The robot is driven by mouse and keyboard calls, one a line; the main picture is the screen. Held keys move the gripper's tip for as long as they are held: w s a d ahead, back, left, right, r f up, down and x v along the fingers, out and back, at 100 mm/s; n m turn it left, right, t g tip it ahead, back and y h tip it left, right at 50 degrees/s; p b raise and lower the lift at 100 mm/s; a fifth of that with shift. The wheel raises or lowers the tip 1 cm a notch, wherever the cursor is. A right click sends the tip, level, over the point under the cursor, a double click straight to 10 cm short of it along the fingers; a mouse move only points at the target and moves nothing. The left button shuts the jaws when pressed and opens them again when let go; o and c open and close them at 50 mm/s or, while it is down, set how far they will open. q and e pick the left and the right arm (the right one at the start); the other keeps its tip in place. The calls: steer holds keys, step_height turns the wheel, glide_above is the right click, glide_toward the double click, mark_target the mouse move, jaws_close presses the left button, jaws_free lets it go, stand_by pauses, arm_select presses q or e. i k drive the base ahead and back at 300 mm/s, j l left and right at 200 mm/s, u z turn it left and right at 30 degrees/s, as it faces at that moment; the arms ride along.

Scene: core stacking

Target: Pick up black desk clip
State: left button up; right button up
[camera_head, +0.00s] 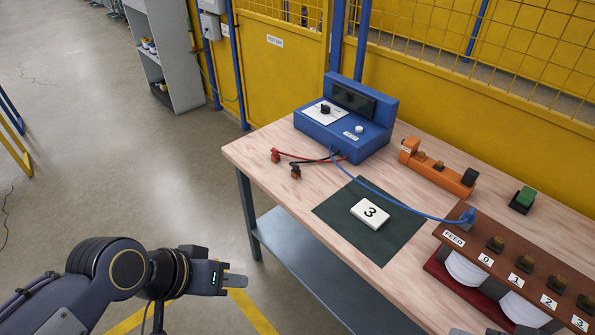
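The black desk clip (295,172) lies near the left edge of the wooden table, at the end of a black lead. A red clip (275,156) on a red lead lies just beyond it, to its left. Both leads run to the blue test box (346,124). My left gripper (235,281) is low at the left, off the table and over the floor, well apart from the black clip. My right gripper is not in view.
The table (262,150) has a dark mat (340,208) with a white tile marked 3 (373,214). A blue cable crosses the mat to a brown feed rack (500,262) at right. An orange device (437,168) and green-topped block (525,197) stand behind. Yellow fencing closes the back.

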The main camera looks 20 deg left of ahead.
mark_target(296, 170)
steer(key=i+j+z, duration=0.1)
steer(key=j+z, duration=0.25)
steer(key=i+j+z, duration=0.1)
steer(key=z, duration=0.3)
steer(key=j+z, duration=0.45)
steer(key=j, duration=3.6)
steer(key=i, duration=0.05)
